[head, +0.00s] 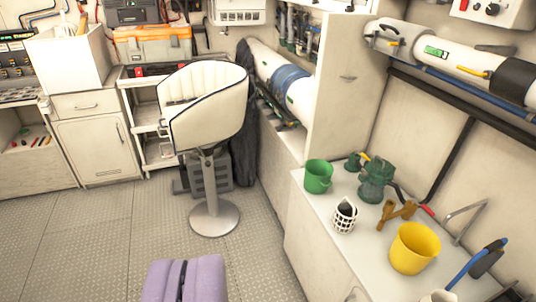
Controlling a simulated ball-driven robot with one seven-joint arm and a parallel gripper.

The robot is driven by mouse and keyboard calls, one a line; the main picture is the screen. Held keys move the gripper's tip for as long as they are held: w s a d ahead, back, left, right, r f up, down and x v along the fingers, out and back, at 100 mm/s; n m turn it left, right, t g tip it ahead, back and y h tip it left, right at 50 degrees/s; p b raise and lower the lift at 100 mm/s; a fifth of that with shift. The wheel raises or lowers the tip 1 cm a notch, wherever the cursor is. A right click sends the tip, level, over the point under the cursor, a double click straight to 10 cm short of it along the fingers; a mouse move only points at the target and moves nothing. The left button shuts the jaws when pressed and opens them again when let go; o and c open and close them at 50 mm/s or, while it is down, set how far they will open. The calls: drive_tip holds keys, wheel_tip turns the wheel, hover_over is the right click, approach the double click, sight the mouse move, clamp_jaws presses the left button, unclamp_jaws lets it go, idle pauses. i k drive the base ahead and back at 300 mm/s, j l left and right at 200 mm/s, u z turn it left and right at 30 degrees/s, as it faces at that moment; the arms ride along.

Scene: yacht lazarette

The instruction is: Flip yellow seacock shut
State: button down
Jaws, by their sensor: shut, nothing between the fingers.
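I cannot tell for sure which fitting is the yellow seacock. A yellow lever (474,72) lies along the white pipe (440,55) on the right wall, and a smaller yellow handle (389,29) is near that pipe's left end. A green fitting (376,180) on the right counter has a small yellow part beside its top. My gripper is not in view, so its place relative to these is hidden.
The right counter (330,222) holds a green cup (318,176), a white basket (345,216) and a yellow bucket (413,248). A cream swivel chair (205,100) stands ahead. A purple dark-striped object (205,280) is at the bottom. Floor (85,240) at left is clear.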

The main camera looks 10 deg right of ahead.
sight(356, 152)
drive_tip(key=i+z, duration=0.15)
drive_tip(key=i, duration=0.45)
drive_tip(key=i+j+z, duration=0.1)
drive_tip(key=i, duration=0.45)
drive_tip(key=i+j+z, duration=0.15)
drive_tip(key=i, duration=0.45)
drive_tip(key=i+j+z, duration=0.6)
drive_tip(key=i+z, duration=0.15)
drive_tip(key=i+j+z, duration=0.35)
drive_tip(key=i+j, duration=0.05)
drive_tip(key=j, duration=0.05)
